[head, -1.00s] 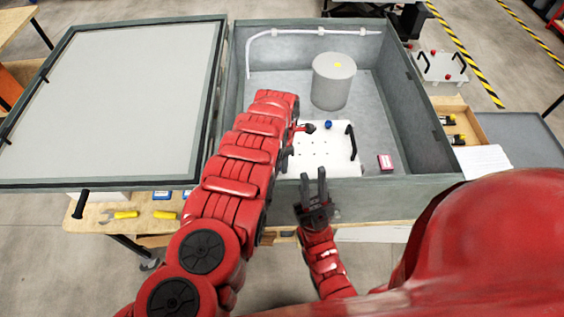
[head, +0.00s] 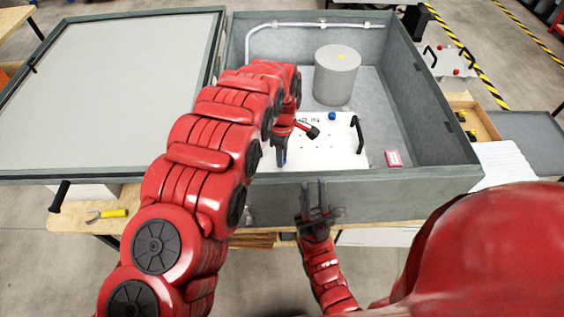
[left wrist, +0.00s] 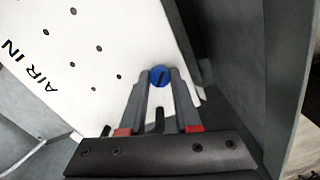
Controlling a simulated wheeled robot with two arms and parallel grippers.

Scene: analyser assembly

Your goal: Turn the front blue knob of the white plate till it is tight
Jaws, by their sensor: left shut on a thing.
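The white plate (head: 325,150) lies inside the grey open case, with a black handle at its right. One blue knob (head: 332,116) shows at the plate's back edge. In the left wrist view the front blue knob (left wrist: 159,75) sits near a corner of the plate (left wrist: 95,50), between the fingertips of my left gripper (left wrist: 160,82), which is shut on it. In the head view my left gripper (head: 282,155) points down at the plate's front left, and I cannot make out that knob there. My right gripper (head: 315,190) is open and empty, in front of the case's front wall.
The case's front wall (head: 400,182) stands close to the plate. The case lid (head: 100,95) lies open at the left. A yellow-handled tool (head: 110,213) lies on the bench.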

